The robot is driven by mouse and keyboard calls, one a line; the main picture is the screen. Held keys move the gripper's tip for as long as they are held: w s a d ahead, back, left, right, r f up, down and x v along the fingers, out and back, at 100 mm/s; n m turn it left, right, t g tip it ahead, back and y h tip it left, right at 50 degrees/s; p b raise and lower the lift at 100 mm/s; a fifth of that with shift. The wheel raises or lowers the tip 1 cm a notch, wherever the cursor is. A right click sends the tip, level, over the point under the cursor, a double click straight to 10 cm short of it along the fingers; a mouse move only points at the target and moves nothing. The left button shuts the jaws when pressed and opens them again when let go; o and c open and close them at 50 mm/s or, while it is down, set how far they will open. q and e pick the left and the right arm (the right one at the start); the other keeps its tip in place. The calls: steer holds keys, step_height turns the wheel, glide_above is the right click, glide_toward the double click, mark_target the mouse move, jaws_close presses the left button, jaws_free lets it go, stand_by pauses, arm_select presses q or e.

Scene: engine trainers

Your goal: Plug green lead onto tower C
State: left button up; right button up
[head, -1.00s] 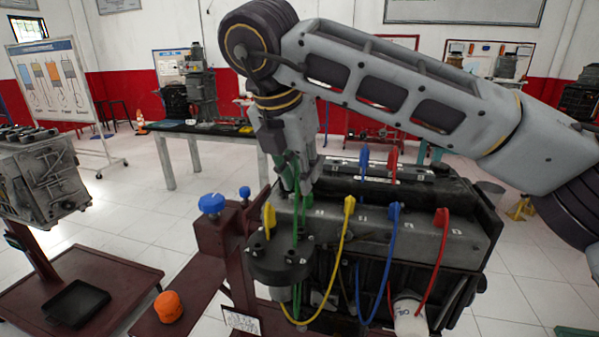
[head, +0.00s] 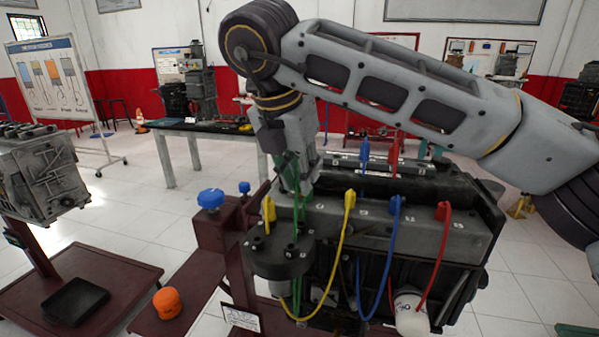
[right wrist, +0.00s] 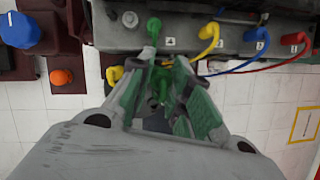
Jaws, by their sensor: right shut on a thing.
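My right gripper (head: 294,188) points down over the round black cap (head: 278,262) at the engine's left end. In the right wrist view, the gripper (right wrist: 165,100) is shut on a green boot (right wrist: 161,78) of the green lead. The lead's other green boot (right wrist: 154,27) sits on the engine near the label 4. The green lead (head: 296,220) hangs beside the cap in the head view. A yellow boot (head: 269,208) stands on the cap. Tower C's letter is not readable, and the fingers hide part of the cap. I cannot tell whether the held boot touches a tower. My left gripper is out of view.
Yellow (head: 349,200), blue (head: 395,206) and red (head: 443,212) boots stand along the engine, with leads looping in front. Further blue (head: 364,151) and red (head: 394,146) boots stand behind. A blue knob (head: 210,200) and an orange cap (head: 168,303) are at the left.

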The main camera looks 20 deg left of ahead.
steer(key=shift+f, duration=0.1)
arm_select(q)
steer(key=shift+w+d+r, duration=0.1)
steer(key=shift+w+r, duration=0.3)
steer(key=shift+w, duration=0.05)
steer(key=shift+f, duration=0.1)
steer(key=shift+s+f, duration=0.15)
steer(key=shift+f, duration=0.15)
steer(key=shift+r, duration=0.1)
